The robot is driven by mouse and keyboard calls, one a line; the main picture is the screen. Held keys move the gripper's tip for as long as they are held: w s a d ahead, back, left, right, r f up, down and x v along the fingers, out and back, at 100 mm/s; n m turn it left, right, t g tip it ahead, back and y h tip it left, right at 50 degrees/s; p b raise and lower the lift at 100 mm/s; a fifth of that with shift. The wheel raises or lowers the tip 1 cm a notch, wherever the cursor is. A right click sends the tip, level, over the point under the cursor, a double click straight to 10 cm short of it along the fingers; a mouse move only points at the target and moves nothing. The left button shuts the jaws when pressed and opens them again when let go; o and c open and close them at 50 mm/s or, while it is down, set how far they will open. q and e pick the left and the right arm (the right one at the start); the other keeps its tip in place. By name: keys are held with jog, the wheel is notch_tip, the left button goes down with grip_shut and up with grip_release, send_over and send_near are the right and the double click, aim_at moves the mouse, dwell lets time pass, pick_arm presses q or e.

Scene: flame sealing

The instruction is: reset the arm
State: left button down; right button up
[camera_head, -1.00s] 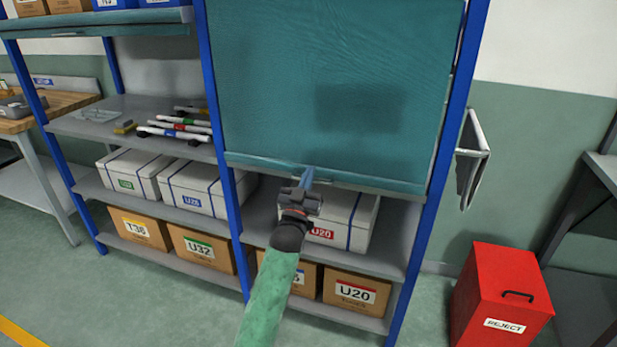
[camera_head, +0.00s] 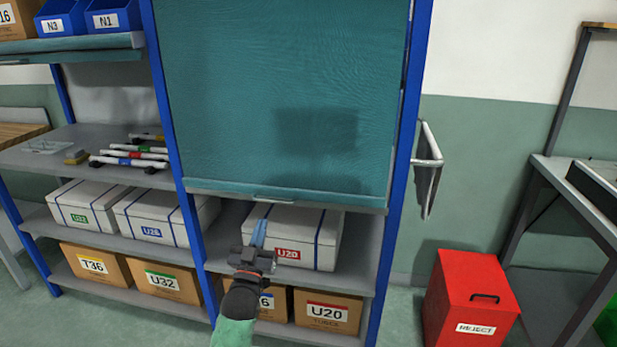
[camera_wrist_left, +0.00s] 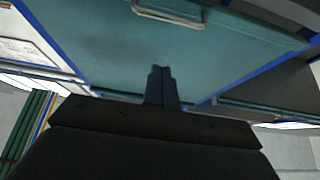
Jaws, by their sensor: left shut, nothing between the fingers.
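My left gripper (camera_head: 258,238) is shut and empty. In the head view it points up and away in front of the shelving unit, with its fingertips below the bottom edge of a teal shutter (camera_head: 290,95). It overlaps a white box labelled U20 (camera_head: 325,240) in the picture; I cannot tell how far apart they are. In the left wrist view the closed fingers (camera_wrist_left: 161,80) point toward the teal shutter (camera_wrist_left: 110,50), which carries a grey handle (camera_wrist_left: 172,16). My right gripper is not in view.
A red reject bin (camera_head: 470,300) stands on the floor at right. A dark frame (camera_head: 425,170) sticks out from the right post.

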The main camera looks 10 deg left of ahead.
pick_arm(q)
notch_tip(320, 180, down, 7)
jog(key=w+g, duration=0.2)
jog(key=g, duration=0.4)
jog(key=s+d+f+g, duration=0.3)
jog(key=s+f+g, duration=0.3)
jog(key=s, duration=0.2)
jog(key=s+d+f+g+p, duration=0.2)
jog(key=s+f+g+p, duration=0.1)
jog(key=s, duration=0.9)
jog(key=s+d+f+m+g+p, duration=0.1)
jog(key=s+d+f+g+p, duration=0.1)
jog(key=s, duration=0.9)
jog(key=s+d+f+m+g+h+p, duration=0.1)
jog(key=s+f+g+p, duration=0.3)
jog(key=s, duration=0.8)
jog(key=shift+s+d+g, duration=0.35)
jog(key=shift+d+g, duration=0.05)
jog(key=shift+d, duration=0.4)
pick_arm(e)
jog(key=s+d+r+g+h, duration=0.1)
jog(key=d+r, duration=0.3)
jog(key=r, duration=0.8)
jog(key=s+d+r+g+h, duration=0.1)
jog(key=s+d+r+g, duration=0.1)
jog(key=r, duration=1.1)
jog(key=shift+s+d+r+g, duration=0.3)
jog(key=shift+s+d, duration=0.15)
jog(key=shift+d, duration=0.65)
